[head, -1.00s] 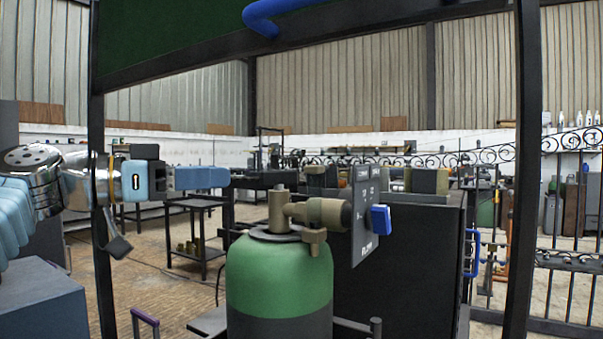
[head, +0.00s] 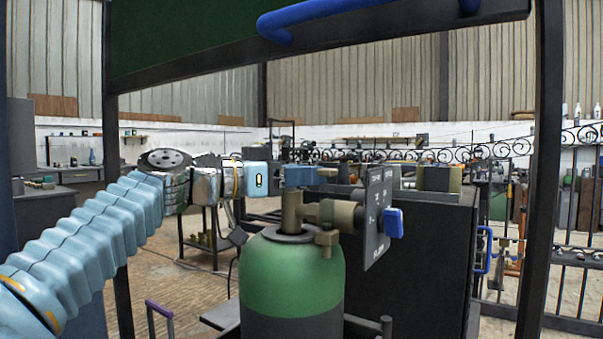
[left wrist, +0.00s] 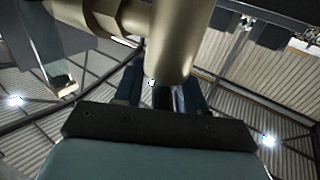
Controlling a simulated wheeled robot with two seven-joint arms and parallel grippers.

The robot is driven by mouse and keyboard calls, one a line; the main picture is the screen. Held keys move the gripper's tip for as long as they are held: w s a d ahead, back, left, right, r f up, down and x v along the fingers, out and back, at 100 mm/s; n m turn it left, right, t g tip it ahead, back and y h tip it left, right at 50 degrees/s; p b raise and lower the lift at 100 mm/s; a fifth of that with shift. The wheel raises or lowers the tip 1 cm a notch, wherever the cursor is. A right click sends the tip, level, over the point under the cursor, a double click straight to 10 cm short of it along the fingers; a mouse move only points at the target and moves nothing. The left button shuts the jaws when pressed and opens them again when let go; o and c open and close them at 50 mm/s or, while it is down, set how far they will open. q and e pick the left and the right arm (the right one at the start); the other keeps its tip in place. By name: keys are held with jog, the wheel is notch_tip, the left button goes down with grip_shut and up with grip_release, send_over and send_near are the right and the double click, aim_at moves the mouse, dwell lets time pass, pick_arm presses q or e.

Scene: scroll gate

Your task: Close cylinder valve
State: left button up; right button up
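The green gas cylinder (head: 290,275) stands upright at centre in the head view. Its brass valve (head: 292,212) rises from the top, with a side outlet (head: 330,214) pointing right. My left gripper (head: 305,176) is level with the top of the valve stem, and its blue fingers hide that top. In the left wrist view the brass valve body (left wrist: 175,40) is close and large. The fingers of my left gripper (left wrist: 165,92) stand apart there, partly hidden behind the brass. I cannot tell whether they touch it. My right gripper is out of view.
A dark panel with a blue handle (head: 393,222) is right of the valve. A dark cabinet (head: 420,270) stands behind it. A dark frame with a green board (head: 190,40) and blue bar (head: 325,12) spans overhead. A dark post (head: 540,170) stands at right.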

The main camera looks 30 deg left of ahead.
pick_arm(q)
jog(key=shift+c, duration=0.2)
grip_shut()
